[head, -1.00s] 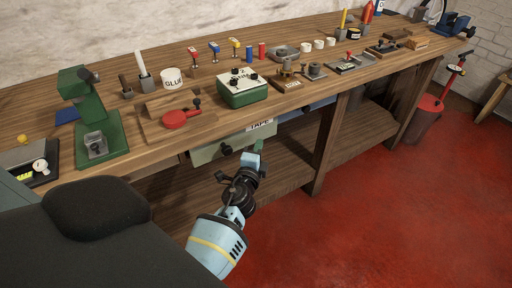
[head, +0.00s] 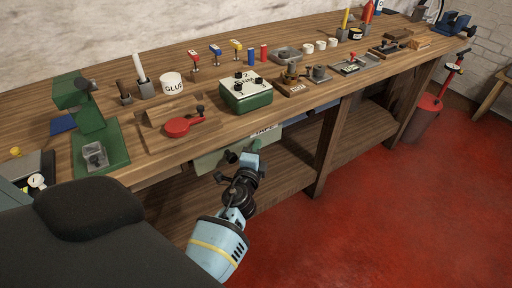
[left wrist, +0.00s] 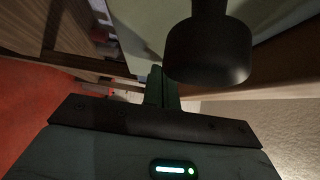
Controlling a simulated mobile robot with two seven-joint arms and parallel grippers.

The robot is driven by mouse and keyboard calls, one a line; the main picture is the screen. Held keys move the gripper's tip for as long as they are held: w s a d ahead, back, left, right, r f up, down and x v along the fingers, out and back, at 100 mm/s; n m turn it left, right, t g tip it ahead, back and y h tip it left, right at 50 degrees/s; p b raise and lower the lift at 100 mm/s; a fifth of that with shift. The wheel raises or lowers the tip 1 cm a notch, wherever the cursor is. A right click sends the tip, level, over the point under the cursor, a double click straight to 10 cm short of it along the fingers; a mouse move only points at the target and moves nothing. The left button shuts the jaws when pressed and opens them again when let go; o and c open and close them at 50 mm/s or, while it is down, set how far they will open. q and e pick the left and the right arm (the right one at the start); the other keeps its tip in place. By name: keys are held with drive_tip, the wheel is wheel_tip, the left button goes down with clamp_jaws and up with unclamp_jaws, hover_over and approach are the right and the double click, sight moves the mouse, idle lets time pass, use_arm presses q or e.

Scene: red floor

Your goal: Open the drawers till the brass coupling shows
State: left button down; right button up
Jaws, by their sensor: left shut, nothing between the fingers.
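A pale green drawer front (head: 208,161) with a TAPE label (head: 265,130) sits under the workbench top. Its black knob (head: 229,156) shows just left of my left gripper (head: 251,150). The gripper is shut and empty, close to the drawer front. In the left wrist view, the dark knob (left wrist: 208,50) looms large beside the shut fingers (left wrist: 161,88), with the pale green front (left wrist: 148,20) behind. I cannot tell whether gripper and drawer touch. The drawer's inside is hidden. A blue front (head: 325,104) shows partly farther right under the top. I see no brass coupling I can identify. My right gripper is out of view.
The workbench top (head: 190,145) carries a green switch box (head: 246,95), a red round tool (head: 178,127), a green press (head: 100,140) and many small items. A wooden leg (head: 328,145) stands right of my gripper. Red floor (head: 370,220) is open in front.

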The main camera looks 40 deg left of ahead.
sight(245, 144)
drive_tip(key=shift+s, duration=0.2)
use_arm(q)
drive_tip(key=a, duration=0.1)
drive_tip(key=w+a, duration=0.1)
drive_tip(key=a, duration=0.2)
drive_tip(key=shift+w+a, duration=0.3)
drive_tip(key=shift+w, duration=0.1)
drive_tip(key=shift+r, duration=0.15)
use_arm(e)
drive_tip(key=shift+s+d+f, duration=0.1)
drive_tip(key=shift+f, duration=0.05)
use_arm(q)
drive_tip(key=shift+a, duration=0.1)
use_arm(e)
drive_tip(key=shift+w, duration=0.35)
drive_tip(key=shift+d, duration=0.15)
